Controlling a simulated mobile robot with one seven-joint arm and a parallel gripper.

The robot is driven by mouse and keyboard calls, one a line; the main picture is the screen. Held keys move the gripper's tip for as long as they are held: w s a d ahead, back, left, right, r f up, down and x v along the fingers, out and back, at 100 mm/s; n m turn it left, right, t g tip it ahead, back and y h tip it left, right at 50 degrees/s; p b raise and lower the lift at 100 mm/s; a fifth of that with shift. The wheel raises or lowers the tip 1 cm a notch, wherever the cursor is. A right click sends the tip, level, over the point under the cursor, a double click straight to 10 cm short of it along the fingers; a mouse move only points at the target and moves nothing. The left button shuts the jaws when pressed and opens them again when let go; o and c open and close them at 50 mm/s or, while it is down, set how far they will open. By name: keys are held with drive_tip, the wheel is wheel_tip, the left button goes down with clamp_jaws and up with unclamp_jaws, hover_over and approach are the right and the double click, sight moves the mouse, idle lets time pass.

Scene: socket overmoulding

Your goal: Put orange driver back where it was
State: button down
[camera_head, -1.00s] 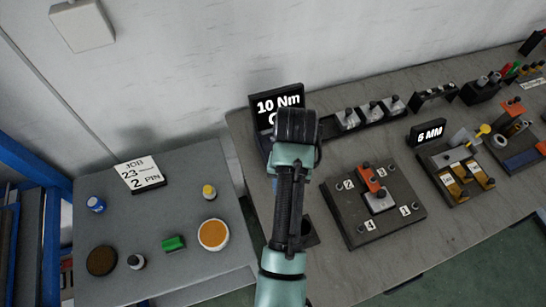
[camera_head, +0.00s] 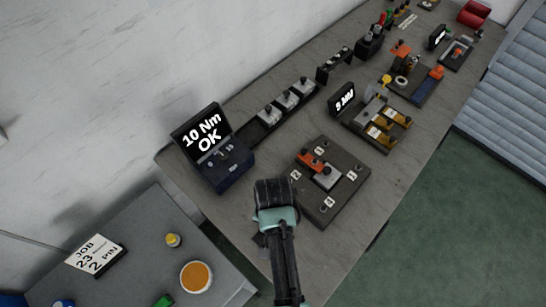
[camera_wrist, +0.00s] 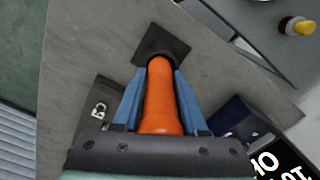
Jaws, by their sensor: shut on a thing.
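The orange driver (camera_wrist: 162,100) shows in the wrist view, its handle between the two blue fingers of my gripper (camera_wrist: 158,85). My gripper is shut on it. The far end of the handle meets or overlaps a dark square holder (camera_wrist: 178,48) on the grey bench; I cannot tell whether it is seated in it. In the head view my gripper (camera_head: 275,195) is over the bench, left of the numbered plate, and hides the driver. A small part of the dark holder (camera_head: 259,240) shows beside my arm.
A box reading "10 Nm OK" (camera_head: 222,168) stands behind my gripper. The numbered plate (camera_head: 342,202) with an orange and a grey part lies to the right. Other fixtures line the bench (camera_head: 250,190). A lower grey table (camera_head: 135,240) with a job card is at left.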

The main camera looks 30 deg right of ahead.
drive_tip(key=shift+w+f, duration=0.15)
drive_tip(key=shift+f, duration=0.45)
drive_tip(key=shift+f, duration=0.2)
drive_tip(key=shift+c, duration=2.2)
unclamp_jaws()
drive_tip(key=shift+r, duration=0.15)
